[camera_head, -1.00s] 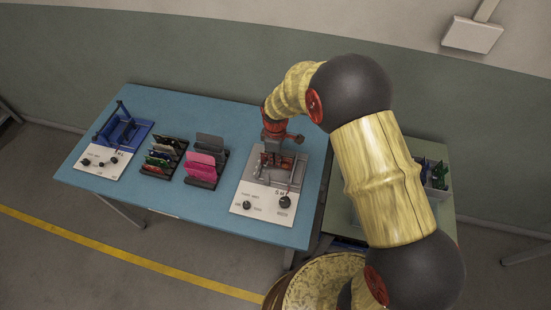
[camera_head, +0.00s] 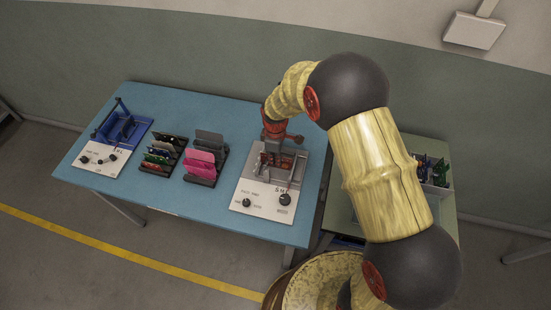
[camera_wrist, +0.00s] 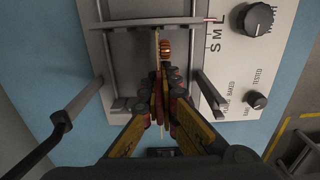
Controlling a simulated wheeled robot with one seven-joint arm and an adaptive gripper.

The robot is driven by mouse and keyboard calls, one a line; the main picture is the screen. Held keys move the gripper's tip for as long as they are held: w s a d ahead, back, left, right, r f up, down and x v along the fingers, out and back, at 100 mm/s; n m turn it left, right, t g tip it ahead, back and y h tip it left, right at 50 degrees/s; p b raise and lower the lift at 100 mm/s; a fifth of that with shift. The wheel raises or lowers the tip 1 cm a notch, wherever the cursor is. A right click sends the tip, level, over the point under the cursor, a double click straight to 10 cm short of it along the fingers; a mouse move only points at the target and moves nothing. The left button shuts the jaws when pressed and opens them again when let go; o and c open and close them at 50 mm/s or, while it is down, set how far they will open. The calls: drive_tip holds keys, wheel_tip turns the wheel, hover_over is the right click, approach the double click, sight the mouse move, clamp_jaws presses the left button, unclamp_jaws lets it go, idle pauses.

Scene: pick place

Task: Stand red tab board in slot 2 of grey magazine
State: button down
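My gripper (camera_wrist: 160,92) reaches down into the grey clamp fixture (camera_head: 251,172) at the right of the blue table. In the wrist view its fingers are close together on a thin board (camera_wrist: 157,48), seen edge-on, with an orange striped part on its right face. The board stands between the fixture's grey bars. I cannot make out a red tab on it. A dark grey rack (camera_head: 199,179) left of the fixture holds pink and grey plates; I cannot tell whether this is the grey magazine or which slot is 2. In the head view my fingertips are too small to read.
A black rack (camera_head: 153,172) with several boards stands further left, then a blue fixture (camera_head: 139,128). A grey bin (camera_head: 447,187) with green boards stands on the side table at right. The fixture's panel has knobs (camera_wrist: 257,19). The table's front strip is clear.

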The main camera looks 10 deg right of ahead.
drive_tip(key=c, duration=2)
unclamp_jaws()
drive_tip(key=shift+o, duration=0.9)
drive_tip(key=shift+o, duration=1.3)
drive_tip(key=shift+r+p, duration=1)
drive_tip(key=shift+r, duration=0.5)
drive_tip(key=shift+r, duration=0.1)
drive_tip(key=shift+r+p, duration=1.95)
drive_tip(key=shift+r, duration=0.95)
